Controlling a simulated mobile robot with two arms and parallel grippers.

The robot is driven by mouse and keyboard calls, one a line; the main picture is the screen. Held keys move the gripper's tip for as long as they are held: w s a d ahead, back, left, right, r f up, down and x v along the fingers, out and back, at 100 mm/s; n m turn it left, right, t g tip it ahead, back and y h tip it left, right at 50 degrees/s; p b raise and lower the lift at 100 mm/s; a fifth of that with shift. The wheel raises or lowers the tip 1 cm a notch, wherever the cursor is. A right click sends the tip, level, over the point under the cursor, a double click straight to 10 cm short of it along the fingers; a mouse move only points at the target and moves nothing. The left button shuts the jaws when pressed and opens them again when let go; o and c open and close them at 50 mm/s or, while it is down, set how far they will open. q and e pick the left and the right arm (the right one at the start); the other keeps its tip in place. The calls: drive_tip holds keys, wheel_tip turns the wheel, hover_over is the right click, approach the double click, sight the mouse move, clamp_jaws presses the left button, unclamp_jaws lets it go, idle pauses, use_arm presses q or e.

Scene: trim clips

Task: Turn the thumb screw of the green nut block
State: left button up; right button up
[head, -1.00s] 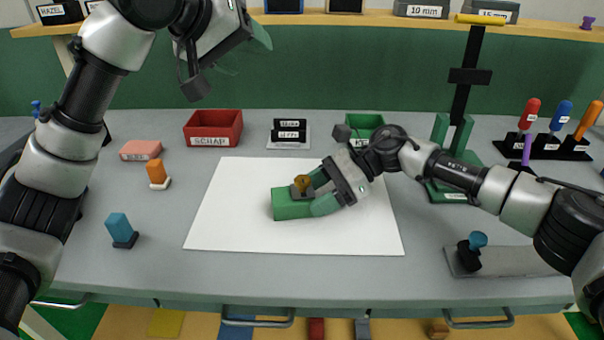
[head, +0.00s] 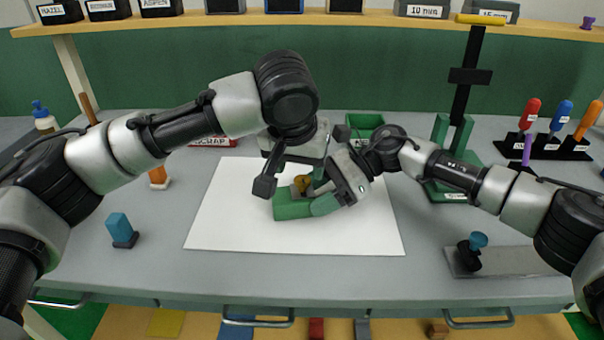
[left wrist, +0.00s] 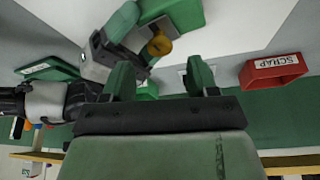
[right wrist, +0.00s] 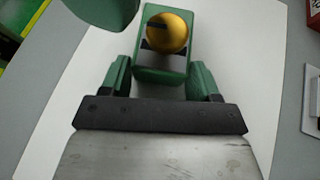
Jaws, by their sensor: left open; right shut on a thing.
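The green nut block (head: 293,208) lies on the white sheet, with its brass thumb screw (head: 302,183) facing up. In the right wrist view the round slotted screw head (right wrist: 168,33) stands at the block's far end. My right gripper (right wrist: 160,72) is shut on the block, a finger on each side. My left gripper (left wrist: 160,75) is open and empty, above and close to the block. In the left wrist view, the screw (left wrist: 158,45) shows beyond its fingertips, apart from them.
The white sheet (head: 225,225) is clear around the block. The red scrap bin (left wrist: 275,72) stands behind the left arm. A blue-handled stamp (head: 120,228) stands left. A green press stand (head: 440,190) and screwdriver rack (head: 555,148) are at right.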

sight(303, 179)
use_arm(q)
drive_tip(key=shift+x, duration=2.05)
drive_tip(key=shift+c, duration=0.4)
drive_tip(key=c, duration=0.9)
drive_tip(key=shift+o, duration=0.2)
